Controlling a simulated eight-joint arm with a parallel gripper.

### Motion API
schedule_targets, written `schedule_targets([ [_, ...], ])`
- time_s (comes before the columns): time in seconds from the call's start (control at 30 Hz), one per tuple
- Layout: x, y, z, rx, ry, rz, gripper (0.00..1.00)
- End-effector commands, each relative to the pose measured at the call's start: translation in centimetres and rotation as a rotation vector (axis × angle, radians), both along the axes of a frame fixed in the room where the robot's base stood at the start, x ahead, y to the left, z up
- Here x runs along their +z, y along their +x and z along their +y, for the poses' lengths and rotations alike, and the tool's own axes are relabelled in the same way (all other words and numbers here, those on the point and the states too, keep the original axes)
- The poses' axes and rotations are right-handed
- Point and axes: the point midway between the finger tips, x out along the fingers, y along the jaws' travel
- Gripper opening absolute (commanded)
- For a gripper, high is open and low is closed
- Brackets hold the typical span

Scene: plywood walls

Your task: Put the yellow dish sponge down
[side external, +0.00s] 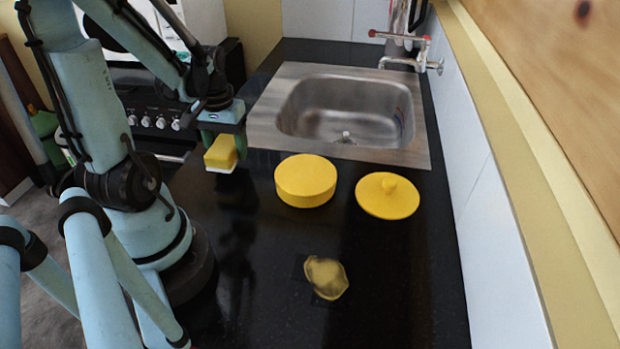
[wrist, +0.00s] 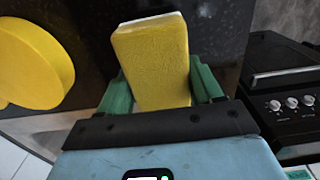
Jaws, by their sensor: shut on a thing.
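The yellow dish sponge (side external: 221,153) has a white underside and is held over the left edge of the black counter in the side external view. My gripper (side external: 222,133) is shut on it from above, with green fingers on both sides. In the wrist view the sponge (wrist: 152,62) stands between the two green fingers of my gripper (wrist: 160,90), yellow face toward the camera. The sponge seems to be just above the counter; whether its underside touches is hard to tell.
A round yellow container (side external: 305,182) and a yellow knobbed lid (side external: 387,195) lie to the right. A crumpled yellowish item (side external: 326,277) lies nearer the front. A steel sink (side external: 345,110) is behind, and an oven (side external: 150,118) stands left. Black counter (side external: 400,270) is clear at front right.

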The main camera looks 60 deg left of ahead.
Motion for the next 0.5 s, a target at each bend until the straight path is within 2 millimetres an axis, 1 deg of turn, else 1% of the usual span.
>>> schedule_targets([
  [0.1,-1.3,0.1,0.0,0.0,0.001,-0.001,0.27],
  [0.2,-2.2,0.1,0.0,0.0,0.001,0.0,0.27],
  [0.3,-2.6,0.0,0.0,0.0,0.001,0.0,0.27],
  [0.5,-2.7,0.0,0.0,0.001,0.001,0.0,0.27],
])
